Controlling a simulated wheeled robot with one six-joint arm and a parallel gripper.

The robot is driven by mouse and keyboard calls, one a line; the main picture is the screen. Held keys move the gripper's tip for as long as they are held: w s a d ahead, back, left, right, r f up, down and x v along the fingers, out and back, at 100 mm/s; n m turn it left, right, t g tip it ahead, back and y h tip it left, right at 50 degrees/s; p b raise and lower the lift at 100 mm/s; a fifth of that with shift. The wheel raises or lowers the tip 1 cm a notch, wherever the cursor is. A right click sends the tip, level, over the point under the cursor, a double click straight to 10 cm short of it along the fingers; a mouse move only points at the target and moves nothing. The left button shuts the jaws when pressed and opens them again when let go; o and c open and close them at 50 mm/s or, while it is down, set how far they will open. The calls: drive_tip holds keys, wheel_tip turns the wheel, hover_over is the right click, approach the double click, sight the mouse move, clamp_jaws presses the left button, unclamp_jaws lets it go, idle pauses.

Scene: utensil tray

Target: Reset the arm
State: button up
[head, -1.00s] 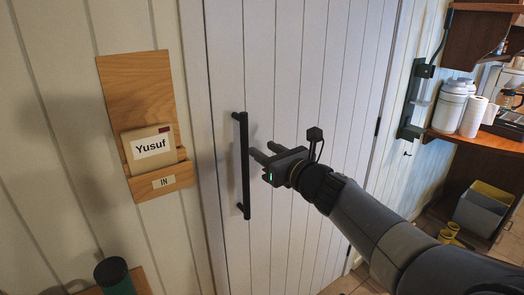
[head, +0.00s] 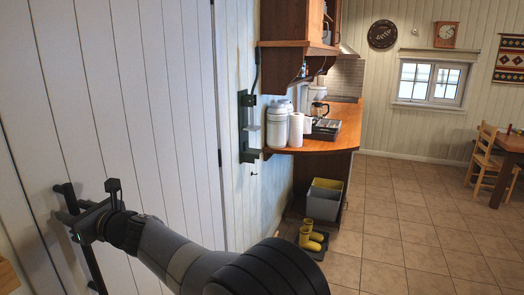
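My gripper (head: 66,214) is at the far left of the head view, level with the upper part of a long black door handle (head: 93,268). It overlaps the handle in the picture. I cannot tell whether the fingers are around the handle, touching it or just in front of it. The fingertips are small and dark, so their opening is unclear. My grey and black arm reaches from the bottom centre to the upper left. The handle is on a white plank door (head: 150,110), and my gripper hides part of it.
Right of the door, a wooden counter (head: 345,135) holds white canisters (head: 277,125), a paper roll (head: 296,130) and a dark utensil tray (head: 324,130). Yellow boots (head: 312,238) and a grey-yellow bin (head: 324,200) stand below. Open tiled floor (head: 410,225) lies right, with a chair (head: 487,160) and table beyond.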

drive_tip(key=shift+x, duration=0.95)
drive_tip(key=shift+v, duration=0.75)
drive_tip(key=shift+w, duration=0.1)
drive_tip(key=shift+a, duration=0.1)
